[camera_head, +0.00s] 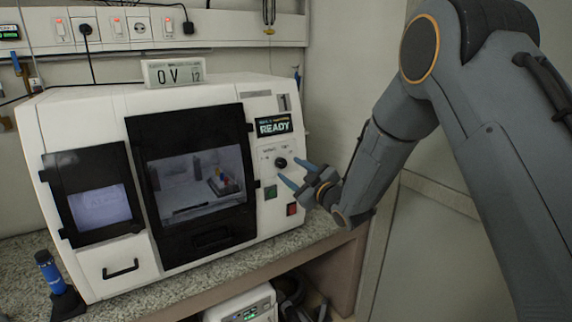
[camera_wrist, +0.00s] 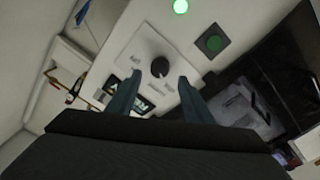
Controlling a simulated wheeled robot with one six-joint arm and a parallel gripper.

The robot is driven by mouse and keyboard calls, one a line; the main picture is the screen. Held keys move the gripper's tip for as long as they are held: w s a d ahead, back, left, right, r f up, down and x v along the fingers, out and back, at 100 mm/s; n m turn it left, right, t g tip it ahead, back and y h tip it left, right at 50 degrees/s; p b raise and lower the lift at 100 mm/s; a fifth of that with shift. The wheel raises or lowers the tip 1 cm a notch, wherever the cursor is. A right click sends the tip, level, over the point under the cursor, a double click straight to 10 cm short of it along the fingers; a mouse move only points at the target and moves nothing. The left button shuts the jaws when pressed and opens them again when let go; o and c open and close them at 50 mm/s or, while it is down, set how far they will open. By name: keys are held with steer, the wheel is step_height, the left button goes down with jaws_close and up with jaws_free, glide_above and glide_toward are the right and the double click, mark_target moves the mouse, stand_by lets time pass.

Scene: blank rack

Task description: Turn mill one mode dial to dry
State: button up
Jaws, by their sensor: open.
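The mill (camera_head: 95,265) is a white machine marked with a "1", standing on a speckled counter. Its display (camera_head: 273,125) reads "READY". The black round mode dial (camera_head: 281,162) sits below the display, with small labels around it that are too small to read surely. My gripper (camera_head: 288,173) is open, its two blue fingers pointing at the panel beside the dial. In the wrist view the dial (camera_wrist: 159,66) lies ahead of and between the fingertips (camera_wrist: 156,80), and they look apart from it. The dial's pointer setting is not clear.
A green button (camera_head: 270,192) and a red button (camera_head: 292,209) sit below the dial, close to my gripper. A dark-framed window door (camera_head: 208,241) is left of the panel. A blue-handled tool (camera_head: 47,268) stands at the counter's left. The wall is close on the right.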

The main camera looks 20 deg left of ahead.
mark_target(282, 164)
steer(key=shift+p+x, duration=0.6)
steer(key=shift+x, duration=1.55)
steer(key=shift+d, duration=0.1)
steer(key=shift+c, duration=0.5)
steer(key=c, duration=0.9)
steer(key=shift+c, duration=0.2)
